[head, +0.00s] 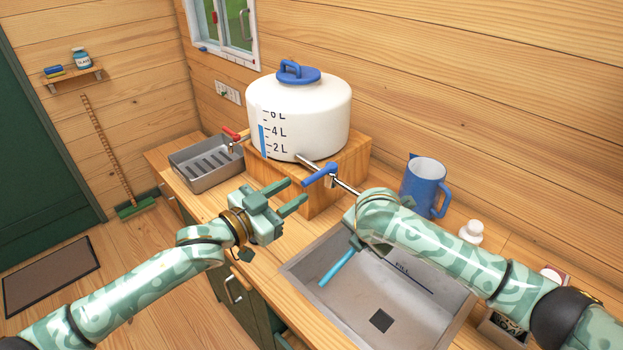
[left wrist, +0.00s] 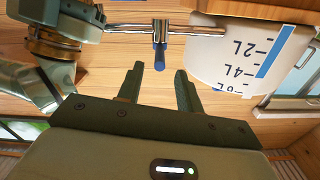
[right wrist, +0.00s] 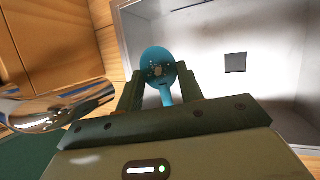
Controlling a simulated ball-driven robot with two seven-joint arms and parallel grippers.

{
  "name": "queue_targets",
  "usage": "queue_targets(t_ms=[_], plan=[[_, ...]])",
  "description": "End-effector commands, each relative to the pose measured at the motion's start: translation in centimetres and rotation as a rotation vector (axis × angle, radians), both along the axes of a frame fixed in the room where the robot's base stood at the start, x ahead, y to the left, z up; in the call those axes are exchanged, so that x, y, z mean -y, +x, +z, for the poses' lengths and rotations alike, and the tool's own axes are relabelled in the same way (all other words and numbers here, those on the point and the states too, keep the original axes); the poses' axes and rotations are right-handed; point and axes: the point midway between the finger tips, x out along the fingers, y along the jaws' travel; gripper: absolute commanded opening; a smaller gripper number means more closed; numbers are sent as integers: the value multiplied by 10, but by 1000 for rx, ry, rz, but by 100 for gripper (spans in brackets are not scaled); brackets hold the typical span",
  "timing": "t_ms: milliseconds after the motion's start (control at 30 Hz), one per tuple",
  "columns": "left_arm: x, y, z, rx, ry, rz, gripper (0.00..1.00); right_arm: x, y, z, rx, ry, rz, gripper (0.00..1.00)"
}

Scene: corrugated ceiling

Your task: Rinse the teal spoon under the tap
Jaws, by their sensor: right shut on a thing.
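The teal spoon (head: 337,268) is in my right gripper (head: 356,242), held over the sink (head: 420,310). In the right wrist view the spoon's bowl (right wrist: 158,68) carries small pale and dark specks. The right gripper's fingers (right wrist: 160,95) are shut on it. The chrome tap (head: 309,161) with its blue lever (head: 320,175) comes out of the white water tank (head: 300,120); my right arm hides its end. My left gripper (head: 290,194) is open and empty, left of the lever and apart from it. The lever (left wrist: 160,60) shows ahead of its fingers (left wrist: 159,72).
A blue jug (head: 425,185) and a white bottle (head: 471,233) stand behind the sink, close to my right arm. A metal tray (head: 205,165) with a red-handled tap above it is at the far left. Bare counter (head: 215,205) lies left of the sink.

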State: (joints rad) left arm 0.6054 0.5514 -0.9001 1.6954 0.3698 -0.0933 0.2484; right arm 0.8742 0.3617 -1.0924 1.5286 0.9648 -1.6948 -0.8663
Motion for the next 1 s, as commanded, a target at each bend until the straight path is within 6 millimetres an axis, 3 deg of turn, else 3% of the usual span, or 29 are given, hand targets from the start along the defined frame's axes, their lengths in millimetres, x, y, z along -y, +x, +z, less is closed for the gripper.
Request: queue_targets(t_ms=[100,300,700,833,1000], plan=[[20,19,1,1,-1,0,36,0,0,0,0,0,0,16],[41,41,1,1,1,1,36,0,0,0,0,0,0,16],[47,48,0,1,1,1,36,0,0,0,0,0,0,16],[47,48,0,1,1,1,0,0,0,0,0,0,0,16],[48,47,0,0,0,3,0,0,0,0,0,0,0,16]])
